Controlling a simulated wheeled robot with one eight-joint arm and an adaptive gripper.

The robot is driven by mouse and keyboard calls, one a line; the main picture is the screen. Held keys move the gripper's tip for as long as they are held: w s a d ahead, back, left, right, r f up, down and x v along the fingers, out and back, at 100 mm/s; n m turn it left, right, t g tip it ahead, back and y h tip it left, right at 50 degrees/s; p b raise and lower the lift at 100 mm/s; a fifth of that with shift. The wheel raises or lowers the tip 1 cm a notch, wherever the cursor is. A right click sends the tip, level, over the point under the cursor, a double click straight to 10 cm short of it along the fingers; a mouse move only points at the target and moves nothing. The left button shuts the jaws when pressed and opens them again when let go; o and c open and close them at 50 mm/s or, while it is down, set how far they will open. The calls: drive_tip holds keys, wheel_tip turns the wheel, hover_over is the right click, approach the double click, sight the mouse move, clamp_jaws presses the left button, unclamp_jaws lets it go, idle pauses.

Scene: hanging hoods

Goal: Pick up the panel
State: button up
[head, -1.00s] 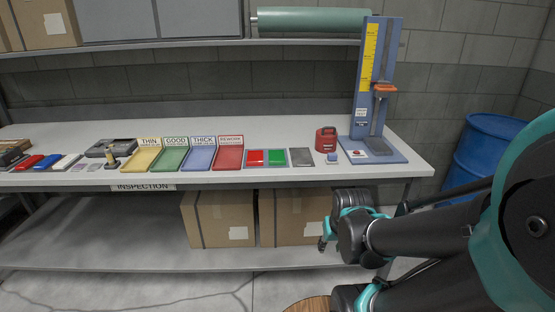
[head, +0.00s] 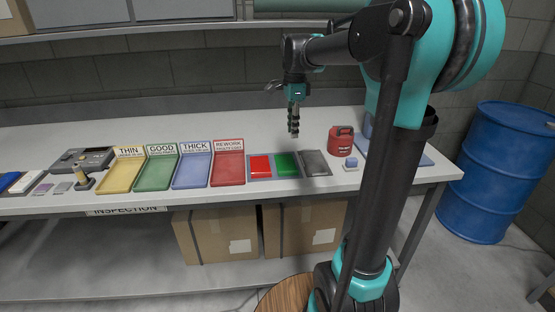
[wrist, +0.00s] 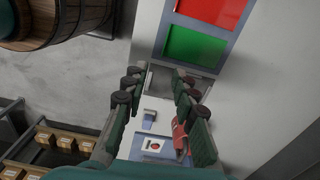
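Three flat square pieces lie in a row on the bench: a red one (head: 260,166), a green one (head: 286,164) and a dark grey one (head: 315,162). The grey one, at the right end, looks most like a plain panel, but I cannot tell for sure which is the panel. My gripper (head: 293,131) points down above the row, apart from the bench. In the wrist view my gripper (wrist: 160,78) is open and empty, its fingers spread across the grey panel (wrist: 176,82). The right finger hides part of it. The green piece (wrist: 193,46) lies just beyond.
Yellow (head: 122,174), green, blue and red labelled trays stand left of the row. A red container (head: 341,141) and a small blue block (head: 351,162) stand to its right. My arm hides most of the blue upright stand. A blue barrel (head: 492,172) stands right of the bench.

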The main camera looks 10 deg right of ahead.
approach(289, 167)
drive_tip(key=shift+m, duration=0.3)
drive_tip(key=s, duration=0.1)
drive_tip(key=s+f, duration=0.1)
drive_tip(key=s, duration=0.3)
drive_tip(key=shift+s+a+f, duration=0.1)
drive_tip(key=shift+a+f, duration=0.05)
drive_tip(key=shift+a, duration=0.25)
drive_tip(key=shift+a+f, duration=0.15)
drive_tip(key=shift+f, duration=2.45)
drive_tip(key=shift+c, duration=0.4)
clamp_jaws()
